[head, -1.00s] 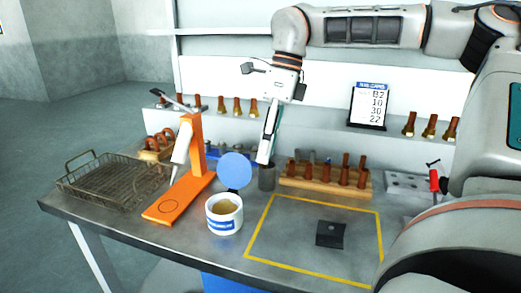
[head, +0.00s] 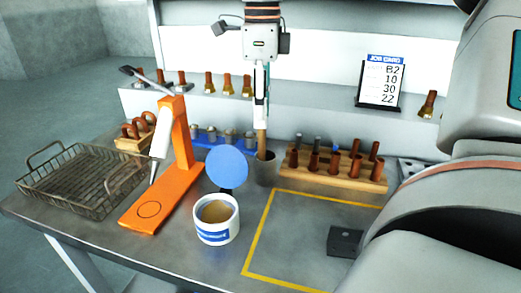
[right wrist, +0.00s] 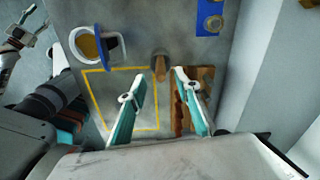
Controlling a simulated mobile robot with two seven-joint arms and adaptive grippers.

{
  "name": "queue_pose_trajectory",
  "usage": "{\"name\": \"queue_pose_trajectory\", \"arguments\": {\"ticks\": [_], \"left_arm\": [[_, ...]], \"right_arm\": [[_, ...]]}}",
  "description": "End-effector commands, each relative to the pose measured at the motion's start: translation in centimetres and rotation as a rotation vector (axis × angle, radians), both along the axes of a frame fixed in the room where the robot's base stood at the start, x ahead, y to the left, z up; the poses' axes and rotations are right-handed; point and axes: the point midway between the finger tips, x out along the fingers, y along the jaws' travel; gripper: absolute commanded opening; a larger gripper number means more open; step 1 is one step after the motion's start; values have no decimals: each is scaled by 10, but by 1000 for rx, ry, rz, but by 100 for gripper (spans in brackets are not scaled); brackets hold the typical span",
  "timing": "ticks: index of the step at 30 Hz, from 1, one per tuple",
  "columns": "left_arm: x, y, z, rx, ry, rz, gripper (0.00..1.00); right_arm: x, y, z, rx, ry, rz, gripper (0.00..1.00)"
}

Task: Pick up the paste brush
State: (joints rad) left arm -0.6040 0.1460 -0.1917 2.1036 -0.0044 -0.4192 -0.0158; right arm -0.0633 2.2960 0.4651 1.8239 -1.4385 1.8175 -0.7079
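The paste brush (head: 261,143) stands upright in a grey cup (head: 265,171) at the back of the bench; only its tan handle shows. In the right wrist view the handle (right wrist: 160,68) lies between the two spread fingers. My right gripper (head: 261,115) points down over the cup, its tips by the top of the handle. The right wrist view shows the gripper (right wrist: 158,75) open and empty. What seems to be my left gripper (right wrist: 15,38) shows partly at that view's left edge; its fingers are unclear.
A paste tub (head: 216,222) with a raised blue lid stands in front of the cup. An orange stand (head: 182,145) and wire basket (head: 84,178) are left. A wooden rack (head: 332,172) of pegs is close right. The yellow-outlined area (head: 300,225) is mostly clear.

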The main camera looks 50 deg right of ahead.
Motion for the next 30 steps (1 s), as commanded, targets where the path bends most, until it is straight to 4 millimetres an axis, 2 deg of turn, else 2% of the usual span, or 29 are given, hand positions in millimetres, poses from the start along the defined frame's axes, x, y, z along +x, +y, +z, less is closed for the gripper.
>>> {"name": "queue_pose_trajectory", "arguments": {"ticks": [3,7,17,21,30], "left_arm": [[-2,-1,-3,-1,3,-2,47],[-1,-2,-1,-2,0,-6,47],[12,-4,11,-6,-32,-11,47],[11,-4,10,-5,-29,-10,47],[6,-3,5,-4,-16,-8,47]], "right_arm": [[0,0,-22,3,7,1,32],[0,0,-37,2,4,1,32],[0,0,-42,0,0,-1,32],[1,-1,-42,0,0,-1,0],[1,0,-42,0,0,-1,0]]}}
